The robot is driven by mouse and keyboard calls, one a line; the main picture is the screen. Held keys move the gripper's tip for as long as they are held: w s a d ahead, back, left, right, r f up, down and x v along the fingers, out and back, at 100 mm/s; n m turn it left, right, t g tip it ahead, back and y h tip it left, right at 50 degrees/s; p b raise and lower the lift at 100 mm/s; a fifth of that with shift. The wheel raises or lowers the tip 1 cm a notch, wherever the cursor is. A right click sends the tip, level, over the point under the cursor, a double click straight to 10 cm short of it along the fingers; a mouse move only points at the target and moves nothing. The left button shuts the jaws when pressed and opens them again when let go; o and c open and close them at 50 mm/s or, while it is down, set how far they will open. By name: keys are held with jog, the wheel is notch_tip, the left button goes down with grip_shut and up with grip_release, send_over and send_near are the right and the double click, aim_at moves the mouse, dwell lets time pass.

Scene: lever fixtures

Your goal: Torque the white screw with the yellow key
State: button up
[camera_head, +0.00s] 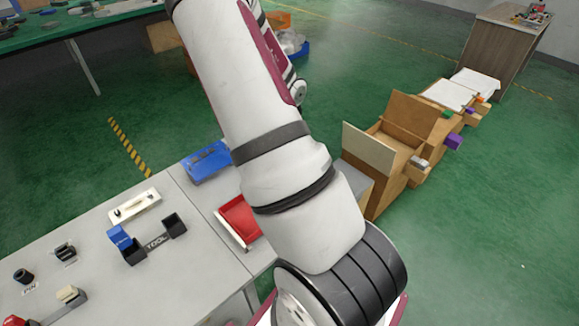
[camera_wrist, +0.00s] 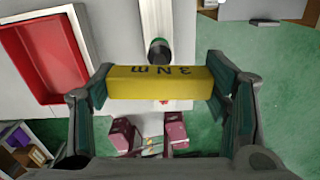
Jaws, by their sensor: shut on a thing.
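My gripper (camera_wrist: 162,84) is shut on the yellow key (camera_wrist: 140,84), a block marked "3 N m", with one finger at each end of it. Directly beyond the key is a dark round end with a green rim (camera_wrist: 158,50), in front of a white upright strip (camera_wrist: 156,15). I cannot tell whether the key touches this dark part. I cannot make out the white screw for sure; the key may cover it. In the head view my arm fills the middle, and the gripper and key are hidden.
A red tray (camera_wrist: 45,50) lies left of the key; it also shows in the head view (camera_head: 240,217). A blue bin (camera_head: 207,161) and a black TOOL holder (camera_head: 155,241) stand on the grey table (camera_head: 205,280). Wooden fixtures (camera_head: 400,135) stand at right. Green floor lies beyond.

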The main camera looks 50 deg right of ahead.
jog(key=shift+r+p, duration=0.9)
jog(key=shift+r, duration=0.75)
jog(key=w+a+r+m, duration=0.1)
jog(key=w+a+m, duration=0.9)
jog(key=a+m, duration=0.5)
jog(key=w+a+r+m, duration=0.1)
jog(key=w+a+m, duration=1)
jog(key=a+m, duration=0.4)
jog(key=m, duration=0.2)
jog(key=shift+r+m, duration=0.3)
jog(key=shift+r, duration=0.1)
